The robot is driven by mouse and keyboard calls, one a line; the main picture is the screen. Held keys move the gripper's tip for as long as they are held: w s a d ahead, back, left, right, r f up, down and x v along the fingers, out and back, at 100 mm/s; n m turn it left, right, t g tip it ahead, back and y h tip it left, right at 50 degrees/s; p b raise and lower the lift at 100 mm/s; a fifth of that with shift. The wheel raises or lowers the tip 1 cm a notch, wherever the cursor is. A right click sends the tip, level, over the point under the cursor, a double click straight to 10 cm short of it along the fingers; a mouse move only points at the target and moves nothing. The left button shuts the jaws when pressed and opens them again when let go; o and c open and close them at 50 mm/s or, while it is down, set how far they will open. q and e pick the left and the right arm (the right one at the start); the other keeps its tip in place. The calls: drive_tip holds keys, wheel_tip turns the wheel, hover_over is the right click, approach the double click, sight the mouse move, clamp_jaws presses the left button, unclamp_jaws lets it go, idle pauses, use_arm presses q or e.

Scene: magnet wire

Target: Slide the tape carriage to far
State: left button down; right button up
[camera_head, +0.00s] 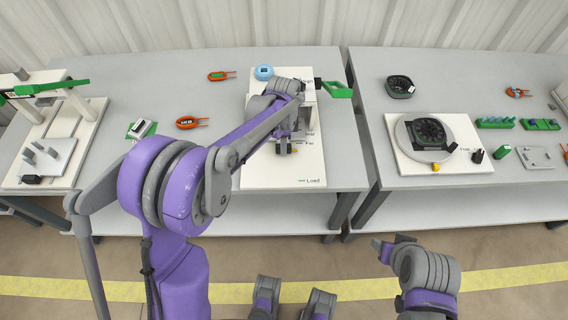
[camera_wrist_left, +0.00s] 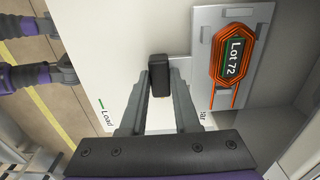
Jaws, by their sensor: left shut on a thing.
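The tape carriage shows in the left wrist view as a grey plate (camera_wrist_left: 202,60) with an orange coil marked "Lot 72" (camera_wrist_left: 238,57) on it. A black knob (camera_wrist_left: 160,75) stands beside the plate, and my left gripper (camera_wrist_left: 160,88) is shut on it. In the head view my left gripper (camera_head: 284,148) is low over the white base board (camera_head: 308,172), near the "Far" mark and above "Load". My left arm hides most of the carriage there. My right gripper (camera_head: 392,246) is in front of the tables, away from the board; its jaw opening is unclear.
A green arm (camera_head: 338,91) sticks out right of the board's back.

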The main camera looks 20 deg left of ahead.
use_arm(q)
drive_tip(key=w, duration=0.1)
drive_tip(key=w+a, duration=0.1)
drive_tip(key=w, duration=0.1)
drive_tip(key=shift+w, duration=0.1)
drive_tip(key=c, duration=0.6)
unclamp_jaws()
drive_tip(key=shift+c, duration=0.2)
drive_tip(key=shift+r, duration=0.1)
wheel_tip(320, 180, up, 11)
drive_tip(key=shift+p, duration=0.45)
